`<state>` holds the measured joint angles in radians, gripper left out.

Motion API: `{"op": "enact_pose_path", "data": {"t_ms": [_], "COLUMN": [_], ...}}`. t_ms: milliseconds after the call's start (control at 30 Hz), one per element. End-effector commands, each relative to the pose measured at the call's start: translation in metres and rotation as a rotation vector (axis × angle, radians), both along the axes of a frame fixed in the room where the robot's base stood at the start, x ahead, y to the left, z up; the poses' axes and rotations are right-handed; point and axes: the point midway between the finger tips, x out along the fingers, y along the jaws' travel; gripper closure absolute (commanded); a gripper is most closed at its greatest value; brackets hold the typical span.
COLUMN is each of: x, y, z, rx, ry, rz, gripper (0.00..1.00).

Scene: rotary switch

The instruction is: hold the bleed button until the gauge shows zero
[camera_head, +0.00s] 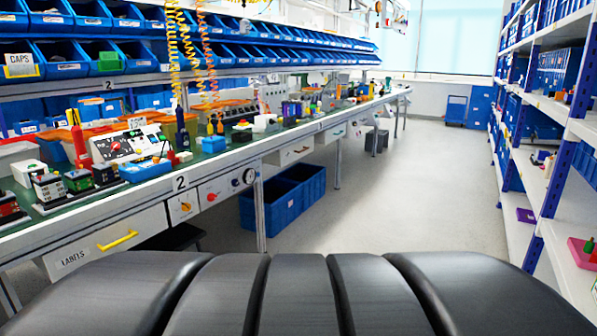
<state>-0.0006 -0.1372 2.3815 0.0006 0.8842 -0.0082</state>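A small round gauge (249,176) with a white dial and dark rim is on the front of the workbench, right of the number 2 label. Its needle is too small to read. To its left is a light panel with a small red button (211,197) and a small blue round part (235,183). Further left, a panel carries an orange rotary knob (185,207). I cannot tell from here which of these is the bleed button. My gripper is not in view, and nothing is seen touching the panels.
The long workbench (225,158) runs along the left, crowded with devices. A drawer with a yellow handle (118,240) is left of the panels. Blue crates (285,200) stand under the bench. Shelves (560,215) line the right. The aisle floor (400,205) between is clear.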

Motion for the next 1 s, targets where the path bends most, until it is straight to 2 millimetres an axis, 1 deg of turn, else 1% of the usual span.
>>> {"op": "enact_pose_path", "data": {"t_ms": [33,100,167,200,233,267,1000], "x": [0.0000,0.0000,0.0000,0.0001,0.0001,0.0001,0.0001], "y": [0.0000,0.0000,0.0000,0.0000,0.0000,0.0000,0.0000], "z": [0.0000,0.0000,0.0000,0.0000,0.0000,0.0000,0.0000], "rx": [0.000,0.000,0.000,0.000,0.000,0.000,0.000], "ry": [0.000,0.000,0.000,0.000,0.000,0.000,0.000], "rz": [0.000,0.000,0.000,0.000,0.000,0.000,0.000], "gripper": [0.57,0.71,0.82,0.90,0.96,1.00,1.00]}}
